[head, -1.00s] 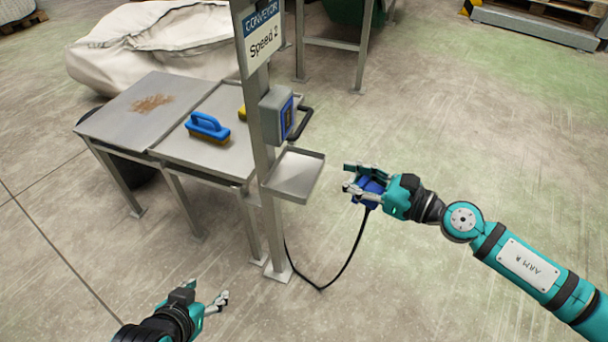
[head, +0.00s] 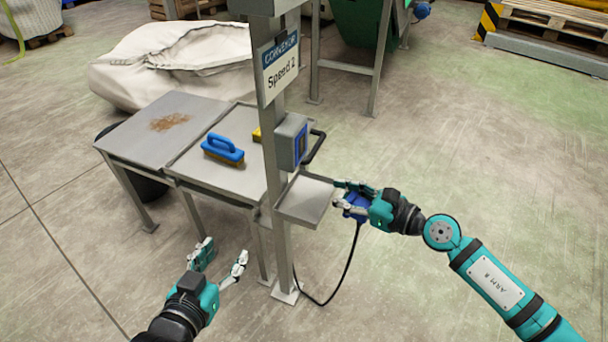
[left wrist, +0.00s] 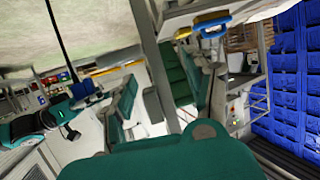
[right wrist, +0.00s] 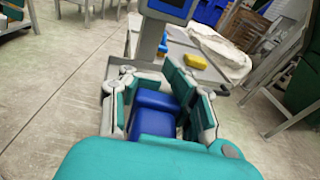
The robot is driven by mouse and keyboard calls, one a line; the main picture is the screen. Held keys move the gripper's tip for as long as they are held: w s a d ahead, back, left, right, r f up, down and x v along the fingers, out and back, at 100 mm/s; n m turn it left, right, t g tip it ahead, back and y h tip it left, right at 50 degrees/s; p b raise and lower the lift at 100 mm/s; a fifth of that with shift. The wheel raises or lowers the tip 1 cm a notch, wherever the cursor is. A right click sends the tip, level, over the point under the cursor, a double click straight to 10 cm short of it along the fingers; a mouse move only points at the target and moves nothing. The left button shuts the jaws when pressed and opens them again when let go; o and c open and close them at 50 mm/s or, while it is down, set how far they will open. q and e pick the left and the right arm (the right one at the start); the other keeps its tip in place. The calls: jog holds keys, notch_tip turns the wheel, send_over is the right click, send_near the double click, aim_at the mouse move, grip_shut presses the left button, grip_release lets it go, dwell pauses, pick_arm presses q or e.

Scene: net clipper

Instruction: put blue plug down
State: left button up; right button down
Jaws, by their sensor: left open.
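The blue plug (head: 358,208) is in my right gripper (head: 343,195), with its black cable (head: 345,275) hanging down and looping to the foot of the post. In the right wrist view the plug (right wrist: 155,112) sits between the fingers, which are closed around it. The small metal tray (head: 303,203) on the post is just left of the right gripper. The fingertips are at its right edge in the head view; I cannot tell whether they touch it. The tray looks empty. My left gripper (head: 222,257) is open and empty, in front of the metal table.
The post (head: 275,190) carries a "Conveyor Speed 2" sign (head: 281,70) and a grey control box (head: 291,140) above the tray. A blue brush (head: 222,150) lies on the metal table (head: 185,155) behind. Floor to the right is clear.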

jog(key=x, duration=0.6)
jog(key=shift+a+r, duration=0.15)
jog(key=shift+r, duration=0.3)
jog(key=shift+w+a, duration=0.45)
jog(key=shift+a, duration=0.05)
jog(key=x, duration=0.2)
jog(key=b+x, duration=0.1)
jog(key=x, duration=0.1)
jog(key=shift+a+r, duration=0.1)
jog(key=shift+r, duration=0.1)
jog(key=shift+s+d+f, duration=0.1)
jog(key=shift+d+f, duration=0.1)
jog(key=shift+f, duration=0.2)
jog(key=shift+r, duration=0.1)
pick_arm(q)
jog(key=r+t, duration=0.1)
jog(key=w+r+t, duration=0.1)
jog(key=r, duration=0.1)
jog(key=d+r+t+h, duration=0.1)
jog(key=shift+w+r, duration=0.2)
jog(key=shift+r, duration=0.05)
